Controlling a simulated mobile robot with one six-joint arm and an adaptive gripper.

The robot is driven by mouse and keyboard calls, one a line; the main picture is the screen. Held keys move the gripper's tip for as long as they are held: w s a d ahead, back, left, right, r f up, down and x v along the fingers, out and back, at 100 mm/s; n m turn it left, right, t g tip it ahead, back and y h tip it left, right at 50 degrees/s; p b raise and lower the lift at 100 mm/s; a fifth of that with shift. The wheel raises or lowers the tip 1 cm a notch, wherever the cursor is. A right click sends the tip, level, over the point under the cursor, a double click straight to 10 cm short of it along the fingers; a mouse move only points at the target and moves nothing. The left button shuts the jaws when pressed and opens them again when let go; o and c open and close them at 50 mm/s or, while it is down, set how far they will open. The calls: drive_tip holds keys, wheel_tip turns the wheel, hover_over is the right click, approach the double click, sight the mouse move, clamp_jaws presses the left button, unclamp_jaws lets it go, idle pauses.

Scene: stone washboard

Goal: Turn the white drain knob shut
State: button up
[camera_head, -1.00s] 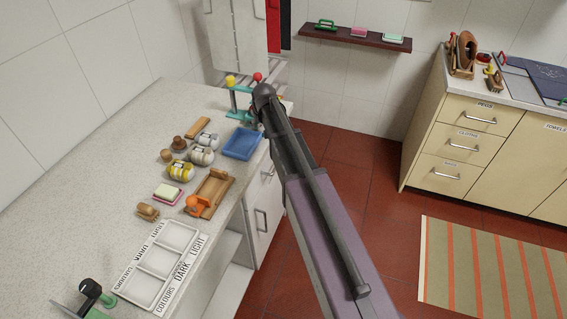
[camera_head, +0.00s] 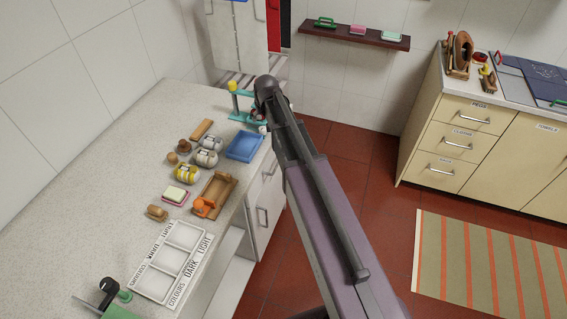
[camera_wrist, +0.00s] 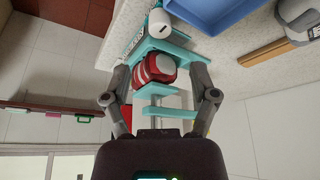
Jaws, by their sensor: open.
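A white knob (camera_wrist: 160,22) with a dark mark on its face sits at the top of the wrist view, by a teal stand (camera_wrist: 152,92). In the head view, a small white part (camera_head: 262,129) shows at the foot of the teal stand (camera_head: 240,116), at the counter's far end. My gripper (camera_wrist: 160,78) is open, its fingers on either side of a red-and-white rounded thing (camera_wrist: 152,70) at the stand. I cannot tell whether they touch it. The white knob lies beyond the fingertips, outside them. In the head view my arm hides most of the gripper and part of the stand.
A blue tray (camera_head: 244,144) lies close to the stand. Several brushes, rolls and a wooden tray (camera_head: 222,192) line the counter (camera_head: 105,180). A yellow knob (camera_head: 233,86) tops the stand.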

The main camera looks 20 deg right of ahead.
drive_tip(key=p+v, duration=0.5)
drive_tip(key=v, duration=0.1)
drive_tip(key=s+f+g+b, duration=0.2)
drive_tip(key=s, duration=0.9)
drive_tip(key=s+f+g+b, duration=0.1)
drive_tip(key=s+f+g, duration=0.1)
drive_tip(key=s, duration=1)
drive_tip(key=shift+s+f+g+b, duration=0.25)
drive_tip(key=shift+f+g+b, duration=0.1)
drive_tip(key=shift+f, duration=0.15)
drive_tip(key=shift+s, duration=0.3)
idle(0.4)
